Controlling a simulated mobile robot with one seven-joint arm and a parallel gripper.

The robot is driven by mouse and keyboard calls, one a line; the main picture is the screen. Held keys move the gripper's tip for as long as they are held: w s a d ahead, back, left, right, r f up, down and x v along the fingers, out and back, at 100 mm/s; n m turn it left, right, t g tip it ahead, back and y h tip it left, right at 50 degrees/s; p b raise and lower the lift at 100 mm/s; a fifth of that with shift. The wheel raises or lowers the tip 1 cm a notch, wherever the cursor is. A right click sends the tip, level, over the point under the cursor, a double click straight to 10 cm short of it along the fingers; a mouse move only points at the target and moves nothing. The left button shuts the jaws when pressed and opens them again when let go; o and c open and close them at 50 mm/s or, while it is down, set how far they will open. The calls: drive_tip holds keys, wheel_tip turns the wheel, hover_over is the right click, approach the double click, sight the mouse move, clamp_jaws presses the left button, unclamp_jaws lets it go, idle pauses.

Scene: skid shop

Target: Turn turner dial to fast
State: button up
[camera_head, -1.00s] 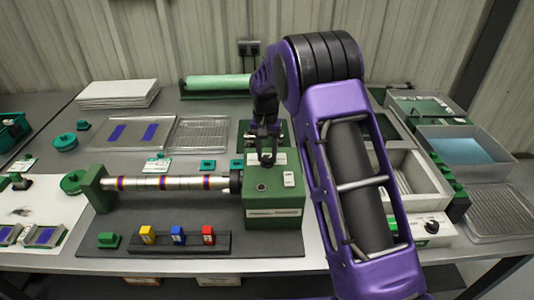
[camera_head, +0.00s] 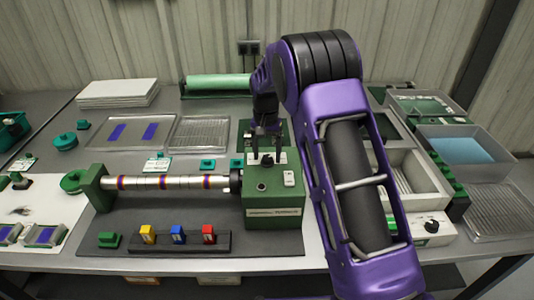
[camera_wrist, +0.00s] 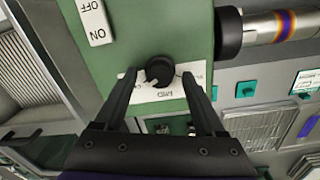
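The turner dial is a small black knob (camera_wrist: 160,70) with a white mark, on a white label plate on top of the green turner box (camera_head: 272,210). In the wrist view the mark points down and slightly left, near the upside-down word MID; the words at the sides are partly hidden by the fingers. The dial also shows in the head view (camera_head: 267,160). My gripper (camera_wrist: 160,75) is open, with one finger on each side of the dial and a visible gap to each. It also shows from above in the head view (camera_head: 267,156).
A white ON/OFF switch (camera_wrist: 95,22) sits on the same green box. A banded metal rod (camera_head: 165,183) runs left from the box to a green support (camera_head: 94,188). Yellow, blue and red blocks (camera_head: 178,234) stand on a dark rack in front.

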sight(266, 158)
wheel_tip(266, 158, up, 17)
drive_tip(key=shift+a+r+p, duration=0.2)
drive_tip(key=shift+p, duration=0.1)
idle(0.3)
